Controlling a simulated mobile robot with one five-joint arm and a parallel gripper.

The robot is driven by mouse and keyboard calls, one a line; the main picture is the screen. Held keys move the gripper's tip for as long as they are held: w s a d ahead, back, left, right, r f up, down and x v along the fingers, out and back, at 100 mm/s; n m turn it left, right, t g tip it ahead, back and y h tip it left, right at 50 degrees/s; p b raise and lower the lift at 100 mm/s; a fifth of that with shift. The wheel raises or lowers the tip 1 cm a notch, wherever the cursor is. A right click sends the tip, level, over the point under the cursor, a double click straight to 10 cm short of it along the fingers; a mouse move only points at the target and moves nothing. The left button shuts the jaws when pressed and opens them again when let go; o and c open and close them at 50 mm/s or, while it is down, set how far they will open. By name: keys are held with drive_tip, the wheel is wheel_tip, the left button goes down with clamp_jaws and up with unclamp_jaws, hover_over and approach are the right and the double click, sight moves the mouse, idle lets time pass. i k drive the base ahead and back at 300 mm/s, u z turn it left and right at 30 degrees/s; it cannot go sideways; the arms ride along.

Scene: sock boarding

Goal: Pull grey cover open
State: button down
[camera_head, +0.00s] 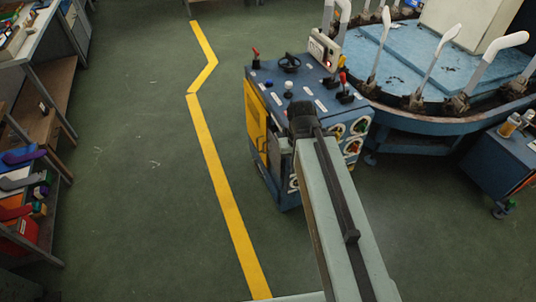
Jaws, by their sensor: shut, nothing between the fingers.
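A blue control console (300,85) stands in the middle, with knobs, levers, round gauges on its right front and a yellow panel (256,118) on its left side. I cannot single out the grey cover for certain; my arm hides part of the console's front. A pale grey button box (324,47) stands at the console's back right. My arm reaches up from the bottom edge, and my gripper (303,116) is at its dark far end, overlapping the console's near edge. It is shut and empty. Its fingertips are hard to make out, and I cannot tell whether it touches the console.
A round blue machine (420,65) with upright pale sock forms stands at the back right. A blue cart (505,165) with bottles is at the right. Shelving (45,95) lines the left. Green floor with a yellow line (225,190) lies clear between shelving and console.

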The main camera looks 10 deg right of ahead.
sight(273, 151)
drive_tip(key=u, duration=0.05)
drive_tip(key=i, duration=1)
drive_tip(key=u, duration=2.05)
drive_tip(key=i, duration=0.35)
drive_tip(key=u, duration=0.05)
